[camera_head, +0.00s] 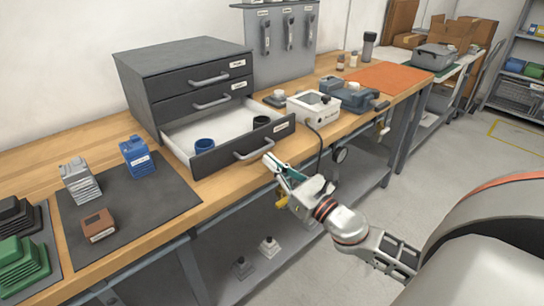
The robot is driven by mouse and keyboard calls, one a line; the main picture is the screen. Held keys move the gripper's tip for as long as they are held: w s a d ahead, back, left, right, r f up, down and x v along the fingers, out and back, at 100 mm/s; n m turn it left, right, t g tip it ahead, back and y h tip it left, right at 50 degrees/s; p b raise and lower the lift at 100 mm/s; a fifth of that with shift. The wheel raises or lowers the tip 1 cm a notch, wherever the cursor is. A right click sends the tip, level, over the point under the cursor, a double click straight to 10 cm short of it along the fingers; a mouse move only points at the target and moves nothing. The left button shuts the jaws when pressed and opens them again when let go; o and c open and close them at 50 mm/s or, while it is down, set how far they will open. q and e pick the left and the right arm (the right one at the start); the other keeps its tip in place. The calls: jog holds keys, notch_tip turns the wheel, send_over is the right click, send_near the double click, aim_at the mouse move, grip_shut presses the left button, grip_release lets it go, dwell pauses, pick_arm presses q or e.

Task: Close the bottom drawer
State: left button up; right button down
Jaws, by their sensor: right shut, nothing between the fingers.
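A dark grey drawer cabinet (180,55) stands on the wooden workbench. Its top and middle drawers are shut. The bottom drawer (217,153) is pulled well out, showing a white interior with a blue cup (204,145) and a dark cup (261,122) inside. Its front has a metal handle (254,151). My right gripper (272,165) is in front of the drawer, close to the right end of the handle; whether it touches cannot be told. It is shut and empty. My left gripper is not in view.
A white box device (313,110) with a cable and a blue-grey device (352,97) stand right of the drawer. A dark mat (130,215) with several small blocks lies to the left. An orange mat (389,78) lies farther right.

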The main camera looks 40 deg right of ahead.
aim_at(251, 146)
jog(key=shift+x, duration=0.8)
jog(key=shift+f, duration=0.1)
jog(key=shift+w, duration=0.2)
jog(key=x, duration=0.3)
jog(key=shift+w+f+p, duration=0.1)
jog(key=shift+f+p, duration=0.05)
jog(key=shift+p, duration=0.25)
jog(key=shift+w, duration=0.35)
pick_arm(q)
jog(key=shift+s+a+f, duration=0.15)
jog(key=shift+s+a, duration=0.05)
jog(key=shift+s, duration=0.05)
pick_arm(e)
jog(key=shift+f, duration=0.2)
